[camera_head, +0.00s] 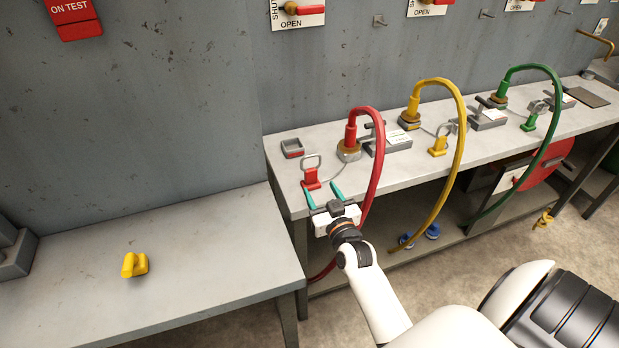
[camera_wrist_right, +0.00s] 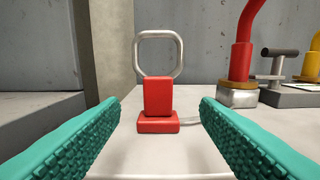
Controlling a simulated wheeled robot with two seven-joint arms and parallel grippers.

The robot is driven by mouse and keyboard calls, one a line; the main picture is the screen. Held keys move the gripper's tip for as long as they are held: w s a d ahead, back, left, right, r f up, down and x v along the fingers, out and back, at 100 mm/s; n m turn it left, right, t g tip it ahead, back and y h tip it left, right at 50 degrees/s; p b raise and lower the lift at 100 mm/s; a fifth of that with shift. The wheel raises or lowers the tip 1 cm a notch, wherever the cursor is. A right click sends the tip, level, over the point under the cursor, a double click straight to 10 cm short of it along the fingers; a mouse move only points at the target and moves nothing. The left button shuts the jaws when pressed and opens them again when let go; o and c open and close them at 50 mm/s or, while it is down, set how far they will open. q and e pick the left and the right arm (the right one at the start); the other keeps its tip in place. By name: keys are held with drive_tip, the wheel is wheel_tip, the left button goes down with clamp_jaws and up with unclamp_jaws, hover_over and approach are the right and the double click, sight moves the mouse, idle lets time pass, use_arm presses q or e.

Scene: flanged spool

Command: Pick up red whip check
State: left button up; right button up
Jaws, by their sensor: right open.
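The red whip check (camera_head: 311,179) stands on the bench near its front left corner. It has a red block on a red base, with a silver wire loop above and a thin cable running back toward the red hose fitting. In the right wrist view the red whip check (camera_wrist_right: 158,98) is upright, centred between the fingers and beyond their tips. My right gripper (camera_head: 323,194) is open, with teal fingers around the near side of the whip check. The fingers (camera_wrist_right: 160,108) touch nothing that I can see. My left gripper is not in view.
A red hose (camera_head: 377,170) arches down just right of my right gripper. A small grey and red box (camera_head: 292,148) sits behind the whip check. Yellow (camera_head: 438,146) and green (camera_head: 529,123) whip checks stand farther right. A yellow object (camera_head: 134,265) lies on the left bench.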

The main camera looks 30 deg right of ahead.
sight(312, 176)
drive_tip(key=x, duration=0.4)
drive_tip(key=shift+a+r, duration=0.15)
drive_tip(key=shift+a, duration=0.05)
drive_tip(key=x, duration=0.5)
drive_tip(key=shift+w+d, duration=0.15)
drive_tip(key=shift+w, duration=0.25)
drive_tip(key=c, duration=1)
